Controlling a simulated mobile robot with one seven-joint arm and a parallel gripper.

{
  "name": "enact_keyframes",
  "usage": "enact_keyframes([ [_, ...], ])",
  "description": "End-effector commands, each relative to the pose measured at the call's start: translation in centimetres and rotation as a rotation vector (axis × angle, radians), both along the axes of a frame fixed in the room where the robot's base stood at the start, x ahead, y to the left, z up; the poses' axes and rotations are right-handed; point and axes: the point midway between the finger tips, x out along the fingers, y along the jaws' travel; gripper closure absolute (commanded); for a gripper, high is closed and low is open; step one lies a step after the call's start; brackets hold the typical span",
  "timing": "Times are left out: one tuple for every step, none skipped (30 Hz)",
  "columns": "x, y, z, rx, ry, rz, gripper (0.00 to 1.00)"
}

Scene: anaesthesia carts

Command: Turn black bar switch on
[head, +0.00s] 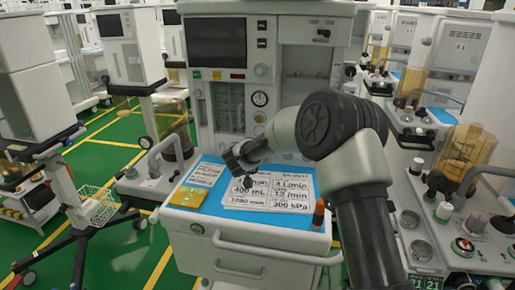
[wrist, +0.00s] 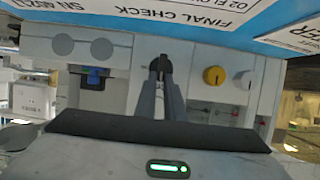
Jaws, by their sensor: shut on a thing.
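My gripper (wrist: 161,70) points at a pale front panel (wrist: 130,50), and its two dark fingers are close together at the tips. They are shut on a small dark piece at the panel, which looks like the black bar switch; the fingers hide most of it, so its on or off position cannot be told. In the head view my gripper (head: 240,158) is over the back of the cart's blue top, close to the anaesthesia machine (head: 228,100). The switch cannot be made out there.
The panel also has a yellow knob (wrist: 213,75), a blue connector (wrist: 94,77) and grey round discs (wrist: 101,49). A blue worktop (head: 210,205) with printed sheets (head: 270,190) and a yellow packet (head: 190,196) lies below my arm. Another cart (head: 465,200) stands close at right.

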Motion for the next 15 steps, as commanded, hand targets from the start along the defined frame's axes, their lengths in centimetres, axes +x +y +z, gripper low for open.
enact_keyframes([
  [0.02,-0.04,-0.03,0.003,-0.002,0.001,1.0],
  [0.02,-0.06,-0.05,0.006,-0.002,0.0,1.0],
  [0.02,-0.09,-0.07,0.014,-0.004,0.001,1.0],
  [0.02,-0.12,-0.08,0.021,-0.005,0.001,1.0],
  [0.01,-0.16,-0.1,0.03,-0.007,0.0,1.0],
  [0.0,-0.22,-0.15,0.042,-0.01,-0.001,1.0],
  [-0.02,-0.27,-0.2,0.055,-0.012,0.0,1.0],
  [-0.02,-0.32,-0.28,0.068,-0.014,0.0,1.0],
  [-0.02,-0.4,-0.31,0.089,-0.018,-0.001,1.0],
  [-0.02,-0.46,-0.3,0.106,-0.024,-0.001,1.0],
  [-0.03,-0.5,-0.34,0.127,-0.028,-0.001,1.0],
  [-0.07,-0.59,-0.46,0.155,-0.032,0.0,1.0],
  [-0.08,-0.64,-0.53,0.177,-0.037,0.0,1.0],
  [-0.09,-0.68,-0.56,0.202,-0.041,0.0,1.0],
  [-0.1,-0.82,-0.64,0.235,-0.049,0.0,1.0],
])
